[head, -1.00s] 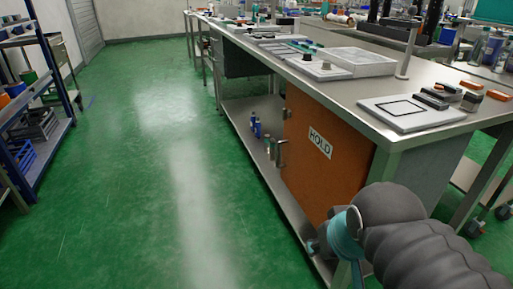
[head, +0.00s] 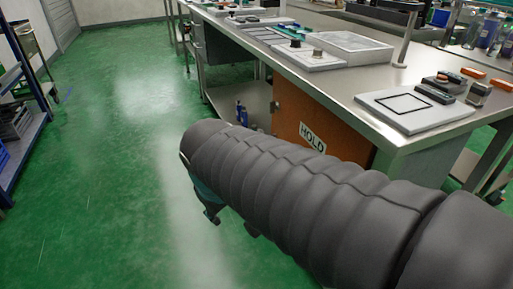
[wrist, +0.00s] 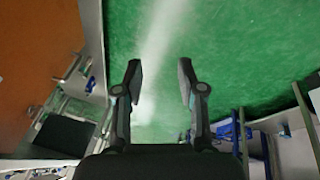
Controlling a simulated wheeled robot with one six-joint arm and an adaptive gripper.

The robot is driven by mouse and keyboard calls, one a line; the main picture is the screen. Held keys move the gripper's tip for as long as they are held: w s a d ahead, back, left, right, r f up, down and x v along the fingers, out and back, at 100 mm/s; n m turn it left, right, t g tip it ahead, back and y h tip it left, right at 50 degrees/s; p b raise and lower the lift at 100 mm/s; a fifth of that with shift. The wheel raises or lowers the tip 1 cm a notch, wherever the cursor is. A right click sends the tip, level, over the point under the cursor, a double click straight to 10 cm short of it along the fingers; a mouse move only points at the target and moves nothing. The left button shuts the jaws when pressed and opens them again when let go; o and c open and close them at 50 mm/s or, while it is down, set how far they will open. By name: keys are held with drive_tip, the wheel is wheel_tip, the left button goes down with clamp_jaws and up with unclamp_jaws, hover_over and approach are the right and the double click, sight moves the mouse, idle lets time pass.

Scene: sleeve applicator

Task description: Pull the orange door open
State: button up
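The orange door (head: 287,110), with a white HOLD label (head: 312,137), is in the side of the long steel bench. In the head view my arm hides its lower part and its handle; the visible upper part looks shut. In the wrist view the orange door (wrist: 35,50) fills the upper left, with a metal piece, probably its handle (wrist: 73,66), at its edge. My gripper (wrist: 160,80) is open and empty, with green floor between its fingers. It is apart from the door, to the right of it in the wrist view. In the head view its fingers (head: 231,224) show below my arm, over the floor.
The steel bench top (head: 350,88) carries a white plate (head: 415,108), a clear tray and small parts. Blue bottles (head: 241,112) stand on the lower shelf beside the door. A blue rack (head: 32,75) stands at the left. The green floor (head: 95,170) between is clear.

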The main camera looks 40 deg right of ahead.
drive_tip(key=w+d+f+n+g+h, duration=0.3)
drive_tip(key=w+d+n+h, duration=0.15)
drive_tip(key=w+d, duration=0.25)
drive_tip(key=w+d+f+n+g+h, duration=0.3)
drive_tip(key=w+d+n+h, duration=0.15)
drive_tip(key=w+d, duration=0.3)
drive_tip(key=w+d+f+n+t+h, duration=0.2)
drive_tip(key=w+d+f+n+h, duration=0.2)
drive_tip(key=w+f+n+h, duration=0.55)
drive_tip(key=w+d, duration=0.1)
drive_tip(key=d, duration=0.3)
drive_tip(key=w+d+m+y, duration=0.1)
drive_tip(key=d, duration=0.4)
drive_tip(key=w+d+m+y+p, duration=0.1)
drive_tip(key=d, duration=0.4)
drive_tip(key=shift+w+f+m+y, duration=0.25)
drive_tip(key=shift+w+f, duration=0.05)
clamp_jaws()
